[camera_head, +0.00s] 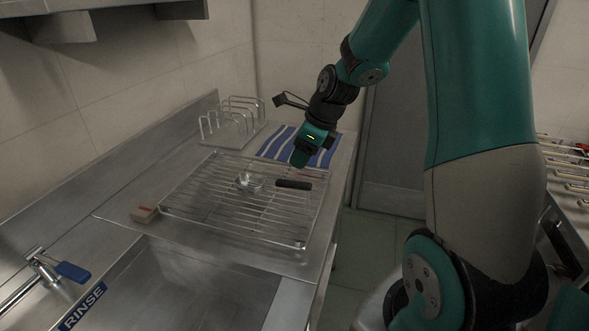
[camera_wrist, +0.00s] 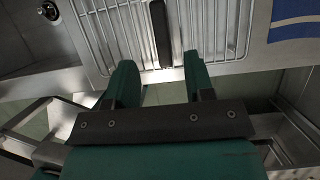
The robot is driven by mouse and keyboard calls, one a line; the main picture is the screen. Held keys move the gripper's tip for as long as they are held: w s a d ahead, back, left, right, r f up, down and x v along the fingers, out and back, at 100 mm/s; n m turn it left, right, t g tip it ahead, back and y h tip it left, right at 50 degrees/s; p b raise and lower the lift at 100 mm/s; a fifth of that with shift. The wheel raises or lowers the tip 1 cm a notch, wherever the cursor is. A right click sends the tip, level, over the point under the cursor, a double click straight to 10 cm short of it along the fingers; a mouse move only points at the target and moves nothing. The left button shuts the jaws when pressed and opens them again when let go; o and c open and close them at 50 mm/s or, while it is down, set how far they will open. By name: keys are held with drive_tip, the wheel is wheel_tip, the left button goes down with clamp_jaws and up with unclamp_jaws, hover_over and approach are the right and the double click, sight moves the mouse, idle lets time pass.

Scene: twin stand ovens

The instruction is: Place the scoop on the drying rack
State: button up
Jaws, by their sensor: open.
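The scoop lies on the wire drying rack (camera_head: 220,212), with its shiny metal bowl (camera_head: 249,181) to the left and its black handle (camera_head: 293,184) to the right. In the wrist view the handle (camera_wrist: 160,35) points toward the gap between my fingers, over the rack's bars (camera_wrist: 222,30); the bowl is outside that view. My gripper (camera_head: 299,161) is above the rack's right part, just behind the handle in the head view. In the wrist view my gripper (camera_wrist: 160,66) is open, its two green fingers apart on either side of the handle's end, with nothing held.
A wire plate stand (camera_head: 232,122) is behind the rack, and a blue striped cloth (camera_head: 282,142) lies to its right. A small block (camera_head: 145,214) sits at the rack's left corner. The sink marked RINSE (camera_head: 200,285) is in front. The counter drops off to the right.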

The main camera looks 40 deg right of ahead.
drive_tip(key=shift+s+d+r, duration=0.1)
drive_tip(key=shift+s+r, duration=0.05)
drive_tip(key=shift+r, duration=0.3)
drive_tip(key=s+a+r+n+g+y, duration=0.1)
drive_tip(key=s+a+r+n, duration=0.25)
drive_tip(key=a+n, duration=0.6)
drive_tip(key=s+a+r+n+g+y, duration=0.1)
drive_tip(key=s+a+r+n, duration=0.3)
drive_tip(key=a+n, duration=0.55)
drive_tip(key=s+a+n, duration=0.3)
drive_tip(key=s+n, duration=0.4)
drive_tip(key=n, duration=0.1)
drive_tip(key=s+a+r+n+g, duration=0.1)
drive_tip(key=s+a+n, duration=0.2)
drive_tip(key=s+n, duration=0.4)
drive_tip(key=shift+s+a+n+g, duration=0.15)
drive_tip(key=shift+a+n+g, duration=0.2)
drive_tip(key=shift+n, duration=0.85)
